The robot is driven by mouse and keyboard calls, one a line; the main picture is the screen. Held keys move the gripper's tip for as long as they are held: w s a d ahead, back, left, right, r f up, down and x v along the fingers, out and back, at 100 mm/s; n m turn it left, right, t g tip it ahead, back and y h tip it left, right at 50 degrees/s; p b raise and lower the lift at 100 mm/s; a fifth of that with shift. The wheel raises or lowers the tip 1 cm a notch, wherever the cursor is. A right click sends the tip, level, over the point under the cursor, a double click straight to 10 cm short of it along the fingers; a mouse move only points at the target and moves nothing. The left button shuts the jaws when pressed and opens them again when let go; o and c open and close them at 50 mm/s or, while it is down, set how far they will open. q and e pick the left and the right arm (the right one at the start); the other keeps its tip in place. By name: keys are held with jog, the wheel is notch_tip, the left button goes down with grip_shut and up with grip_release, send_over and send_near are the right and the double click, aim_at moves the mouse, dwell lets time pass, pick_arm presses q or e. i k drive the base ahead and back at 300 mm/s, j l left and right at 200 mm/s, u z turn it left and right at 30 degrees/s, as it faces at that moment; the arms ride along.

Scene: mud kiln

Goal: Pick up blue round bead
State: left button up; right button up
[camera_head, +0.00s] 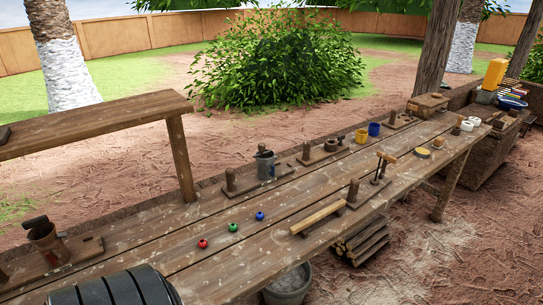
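A small blue round bead (260,216) rests on the long wooden workbench (215,225), near the middle of the view. A green bead (233,227) and a red bead (203,243) lie to its left, in a slanting row with gaps between them. Bare planks surround the blue bead. Neither of my grippers shows in the head view, so nothing can be seen holding or touching the bead.
A wooden bar (317,217) lies right of the blue bead. A grey metal mug (266,165) stands behind it. A yellow cup (361,136) and a blue cup (374,129) stand farther back. A grey bucket (289,287) is below the front edge.

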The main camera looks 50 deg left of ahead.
aim_at(260, 216)
jog(key=i+l+u, duration=0.1)
jog(key=i+u, duration=0.25)
jog(key=u, duration=0.15)
jog(key=i+l+u, duration=0.15)
jog(key=i+u, duration=0.15)
jog(key=u, duration=0.2)
jog(key=i+l+u, duration=0.25)
jog(key=u, duration=0.2)
